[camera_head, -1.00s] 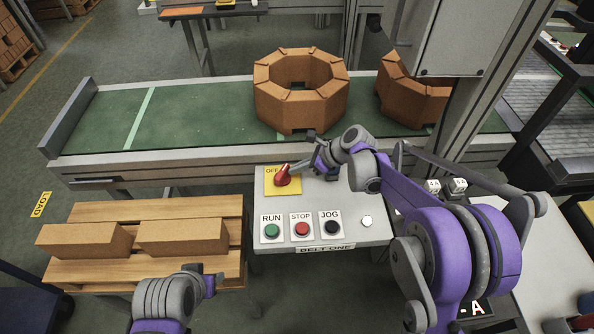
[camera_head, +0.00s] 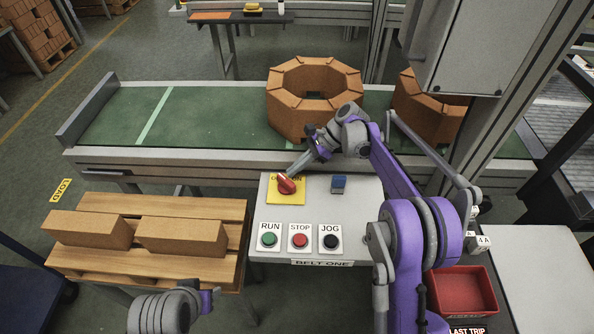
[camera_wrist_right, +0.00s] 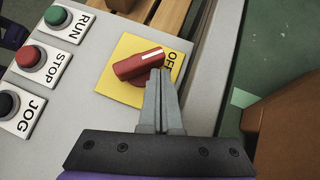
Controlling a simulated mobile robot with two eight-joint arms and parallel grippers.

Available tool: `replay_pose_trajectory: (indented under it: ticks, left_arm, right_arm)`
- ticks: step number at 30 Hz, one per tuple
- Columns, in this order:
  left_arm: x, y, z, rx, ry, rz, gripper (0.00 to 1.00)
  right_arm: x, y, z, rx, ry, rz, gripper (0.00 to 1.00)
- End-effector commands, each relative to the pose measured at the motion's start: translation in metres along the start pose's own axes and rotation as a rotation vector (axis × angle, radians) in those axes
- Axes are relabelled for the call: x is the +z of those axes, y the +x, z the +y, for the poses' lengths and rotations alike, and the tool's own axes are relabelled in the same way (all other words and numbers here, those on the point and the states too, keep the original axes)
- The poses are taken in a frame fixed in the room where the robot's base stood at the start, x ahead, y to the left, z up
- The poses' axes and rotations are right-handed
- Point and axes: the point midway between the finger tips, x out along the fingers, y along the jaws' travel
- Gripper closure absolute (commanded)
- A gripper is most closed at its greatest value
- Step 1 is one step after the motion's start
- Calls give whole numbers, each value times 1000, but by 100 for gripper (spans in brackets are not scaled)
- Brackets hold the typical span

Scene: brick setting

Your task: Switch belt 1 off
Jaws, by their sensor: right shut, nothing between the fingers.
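The belt-one switch is a red rotary knob (camera_head: 286,185) on a yellow plate, at the top left of the grey control panel (camera_head: 361,205). In the right wrist view the knob (camera_wrist_right: 138,65) has a white line on its end, turned toward the OFF lettering. My right gripper (camera_head: 295,172) is shut and empty. In the wrist view its tips (camera_wrist_right: 158,75) are right beside the marked end of the knob, seemingly touching it. The plate's lettering is partly covered in the head view. My left gripper (camera_head: 208,299) is low in the head view; its jaws are unclear.
Green RUN (camera_head: 269,239), red STOP (camera_head: 300,240) and black JOG (camera_head: 331,241) buttons sit below the knob. A blue piece (camera_head: 339,184) is to its right. Behind is the green belt (camera_head: 215,120) with a brick ring (camera_head: 315,112). A pallet (camera_head: 215,210) stands left.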

Motion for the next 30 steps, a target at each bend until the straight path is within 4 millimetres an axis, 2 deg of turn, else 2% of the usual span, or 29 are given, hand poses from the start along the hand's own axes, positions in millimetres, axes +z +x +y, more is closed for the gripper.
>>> replay_pose_trajectory:
  ticks: [30]
  left_arm:
    - [3,4,0,0,0,-2,50]
  right_arm:
    - [7,7,-9,-2,2,1,100]
